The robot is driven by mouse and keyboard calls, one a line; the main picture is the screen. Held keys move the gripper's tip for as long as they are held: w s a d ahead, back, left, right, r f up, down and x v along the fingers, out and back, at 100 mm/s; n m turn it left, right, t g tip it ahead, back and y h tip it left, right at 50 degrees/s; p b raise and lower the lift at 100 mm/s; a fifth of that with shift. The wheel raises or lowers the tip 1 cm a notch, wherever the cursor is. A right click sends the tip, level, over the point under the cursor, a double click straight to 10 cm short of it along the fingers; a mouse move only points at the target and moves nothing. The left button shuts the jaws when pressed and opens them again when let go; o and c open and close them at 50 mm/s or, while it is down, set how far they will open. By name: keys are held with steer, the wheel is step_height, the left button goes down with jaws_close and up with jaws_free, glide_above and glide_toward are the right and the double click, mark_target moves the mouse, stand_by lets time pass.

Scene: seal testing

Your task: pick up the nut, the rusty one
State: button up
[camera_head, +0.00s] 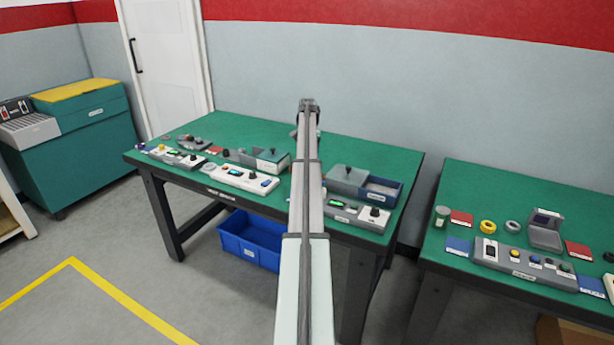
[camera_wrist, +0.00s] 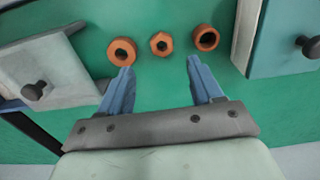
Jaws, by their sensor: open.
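In the wrist view, three small rust-orange pieces with dark centres lie in a row on the green table top. The middle one is a six-sided nut (camera_wrist: 161,43). The left one is a wider, rounded piece (camera_wrist: 122,51), and the right one is a darker brown ring (camera_wrist: 206,38). My gripper (camera_wrist: 160,65) is open and empty, its two blue fingers pointing toward the row. The middle nut shows between and beyond the fingertips. The left fingertip is close to the left piece. In the head view my arm hides these pieces; the gripper end (camera_head: 309,104) is over the table.
In the wrist view, a grey box with a black knob (camera_wrist: 40,84) is at left and a teal-sided box (camera_wrist: 290,40) at right. In the head view, a blue bin (camera_head: 250,240) is under the table, and another green bench (camera_head: 560,200) stands at right.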

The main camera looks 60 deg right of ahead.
steer(key=shift+w+f, duration=0.15)
steer(key=shift+f, duration=3.95)
steer(key=c, duration=1.2)
